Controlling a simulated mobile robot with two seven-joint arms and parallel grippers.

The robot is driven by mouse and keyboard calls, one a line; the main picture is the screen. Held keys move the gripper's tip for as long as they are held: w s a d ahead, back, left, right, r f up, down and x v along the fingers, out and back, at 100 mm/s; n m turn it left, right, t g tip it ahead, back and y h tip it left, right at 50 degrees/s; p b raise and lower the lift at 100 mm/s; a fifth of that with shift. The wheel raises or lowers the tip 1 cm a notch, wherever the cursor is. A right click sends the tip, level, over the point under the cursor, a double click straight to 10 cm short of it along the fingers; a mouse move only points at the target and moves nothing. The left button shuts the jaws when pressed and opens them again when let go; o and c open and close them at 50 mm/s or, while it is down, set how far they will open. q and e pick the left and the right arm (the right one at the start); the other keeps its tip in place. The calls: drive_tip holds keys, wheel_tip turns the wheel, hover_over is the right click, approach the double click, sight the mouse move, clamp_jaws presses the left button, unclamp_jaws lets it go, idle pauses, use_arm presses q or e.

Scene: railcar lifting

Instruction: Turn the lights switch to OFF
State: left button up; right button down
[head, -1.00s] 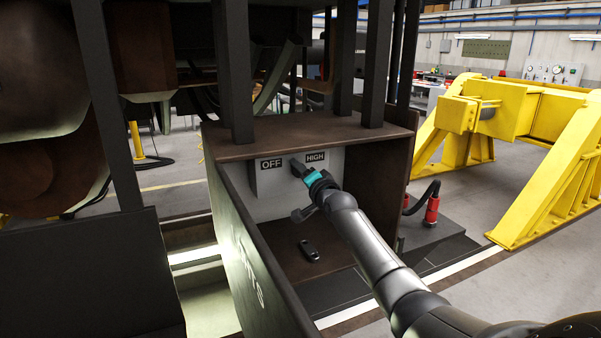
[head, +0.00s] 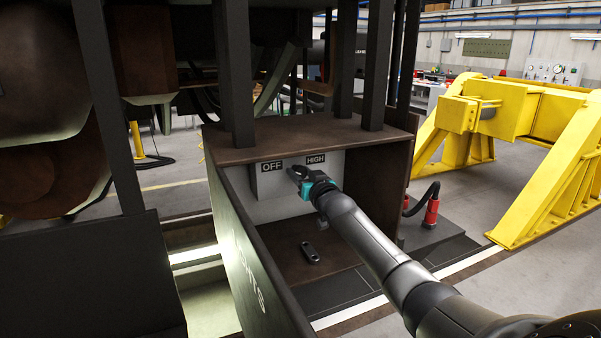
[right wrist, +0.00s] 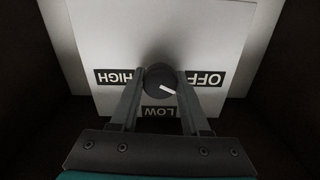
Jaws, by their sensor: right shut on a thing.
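The lights switch is a dark round knob (right wrist: 160,78) with a white pointer mark, on a pale panel (head: 266,188). In the right wrist view, which shows the labels upside down, the mark points right and slightly down, close to the OFF side. The OFF label (right wrist: 205,78) is right of the knob, HIGH (right wrist: 121,77) is left and LOW (right wrist: 159,112) is below. My right gripper (head: 298,175) is at the panel, its fingers closed on both sides of the knob. My left gripper is not in view.
The panel sits inside an open brown box (head: 310,135) with side walls and dark posts above. A small dark object (head: 310,252) lies on the box floor. A yellow frame (head: 520,110) stands to the right, and a red plug with cable (head: 432,210) is beside the box.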

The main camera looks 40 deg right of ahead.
drive_tip(key=n, duration=0.5)
drive_tip(key=shift+n, duration=0.3)
idle(0.4)
drive_tip(key=shift+c, duration=1.9)
unclamp_jaws()
drive_tip(key=shift+s+f, duration=0.1)
drive_tip(key=shift+s, duration=0.05)
drive_tip(key=shift+s+a, duration=0.25)
drive_tip(key=shift+s, duration=0.3)
drive_tip(key=v, duration=1.4)
drive_tip(key=shift+d, duration=0.1)
drive_tip(key=shift+w, duration=0.1)
